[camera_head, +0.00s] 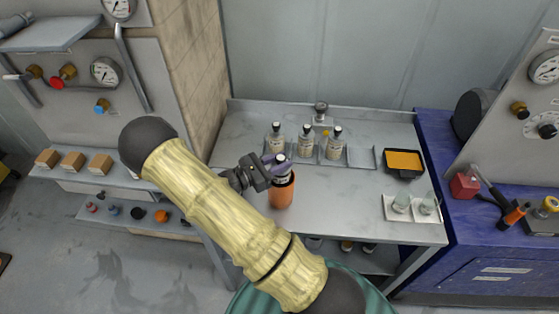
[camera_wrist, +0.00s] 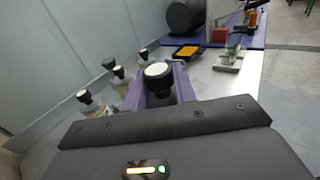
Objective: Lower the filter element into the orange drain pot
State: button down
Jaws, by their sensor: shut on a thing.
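The filter element (camera_head: 281,166) is a bottle-like piece with a dark cap; the cap's white top shows in the wrist view (camera_wrist: 157,71). My gripper (camera_head: 276,168) is shut on it, with purple fingers on both sides of it in the wrist view (camera_wrist: 158,90). The orange drain pot (camera_head: 282,194) stands upright on the grey table directly below. The element is upright over the pot's dark mouth, and its lower end appears to be at or inside the rim; how deep is hidden. The pot does not show in the wrist view.
An orange-filled black tray (camera_head: 404,161) and a white holder with small glasses (camera_head: 411,207) lie to the right. The table (camera_head: 330,205) is bare between the pot and the holder.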

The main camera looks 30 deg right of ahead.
jog(key=shift+f+b, duration=0.8)
jog(key=shift+f, duration=0.65)
jog(key=c, duration=1)
grip_release()
jog(key=shift+c, duration=0.2)
jog(key=a+b, duration=0.5)
jog(key=a, duration=1.2)
jog(key=shift+s+a+r, duration=0.15)
jog(key=shift+s+a, duration=0.05)
jog(key=shift+s, duration=0.1)
